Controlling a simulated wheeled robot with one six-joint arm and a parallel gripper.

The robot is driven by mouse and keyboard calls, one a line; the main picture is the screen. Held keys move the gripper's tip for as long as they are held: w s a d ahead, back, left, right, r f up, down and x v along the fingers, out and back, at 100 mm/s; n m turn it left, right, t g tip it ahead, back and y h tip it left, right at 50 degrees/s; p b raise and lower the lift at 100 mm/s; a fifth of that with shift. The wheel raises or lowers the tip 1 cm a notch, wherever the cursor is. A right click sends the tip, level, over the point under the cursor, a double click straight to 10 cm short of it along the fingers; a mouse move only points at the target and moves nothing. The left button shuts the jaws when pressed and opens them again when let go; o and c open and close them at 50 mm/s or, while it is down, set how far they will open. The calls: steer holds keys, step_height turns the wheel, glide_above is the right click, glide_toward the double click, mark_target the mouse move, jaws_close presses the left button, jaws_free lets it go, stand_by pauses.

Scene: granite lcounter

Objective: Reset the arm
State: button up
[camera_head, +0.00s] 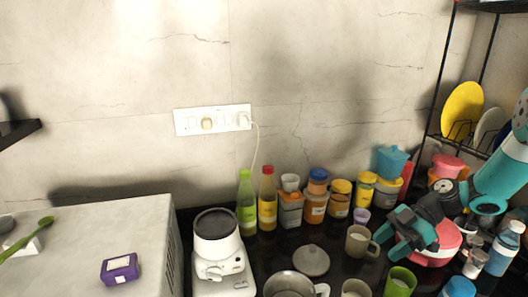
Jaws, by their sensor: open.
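My arm reaches in from the right edge in the head view. My gripper (399,236), black with teal fingers, is over the right part of the dark counter. Its fingers are apart and I see nothing held between them. Behind and below it is a red rounded container (441,246), partly covered by the gripper. From this view I cannot tell whether they touch. A beige mug (358,241) stands just left of the fingers.
Several jars and bottles line the wall, including a green bottle (246,205). A white appliance (218,250) stands left of centre. A purple box (119,269) lies on a grey surface (75,245). A rack with a yellow plate (463,106) is at right. The counter is crowded near my gripper.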

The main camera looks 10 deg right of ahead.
steer(key=s+a+r+m+h+b, duration=0.1)
steer(key=s+a+r+m+h, duration=0.15)
steer(key=a+r, duration=0.45)
steer(key=s+a+r+m+h+b, duration=0.1)
steer(key=s+a+r+m+h, duration=0.2)
steer(key=a, duration=0.6)
steer(key=s+a+r+m+b, duration=0.1)
steer(key=s+a+r+m, duration=0.1)
steer(key=s, duration=0.5)
steer(key=s+a+r+m+t+b, duration=0.1)
steer(key=s+a+r+m, duration=0.1)
steer(key=s, duration=0.6)
steer(key=shift+s+a+m+h, duration=0.15)
steer(key=shift+a+m+h, duration=0.3)
steer(key=shift+m, duration=0.7)
steer(key=shift+r, duration=0.1)
